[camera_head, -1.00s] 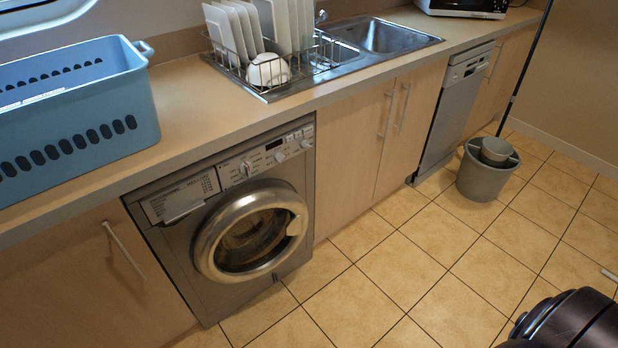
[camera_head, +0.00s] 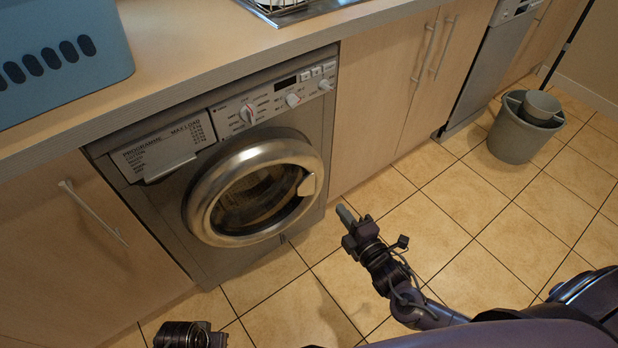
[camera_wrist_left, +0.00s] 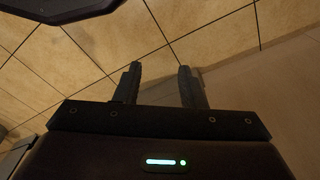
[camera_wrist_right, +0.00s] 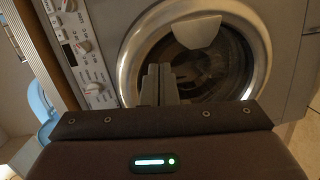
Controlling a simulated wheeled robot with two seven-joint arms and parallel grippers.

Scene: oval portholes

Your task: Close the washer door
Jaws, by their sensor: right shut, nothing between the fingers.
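The grey washer (camera_head: 160,215) is built in under the counter. Its round door (camera_head: 205,200) has a wide metal ring, dark glass and a pale handle piece (camera_head: 307,185) on the right. The door lies at or very near the washer front; I cannot tell whether it is latched. My right gripper (camera_head: 345,214) is shut and empty, in front of and right of the door, apart from it. In the right wrist view its fingers (camera_wrist_right: 160,80) overlap the door ring. My left gripper (camera_wrist_left: 160,72) is open and empty above the floor, away from the door.
A blue basket (camera_head: 60,60) stands on the counter (camera_head: 210,45) above the washer. Cupboards flank the washer, with bar handles (camera_head: 92,212). A grey bucket (camera_head: 515,140) stands on the tiles at the right. The floor in front of the washer is clear.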

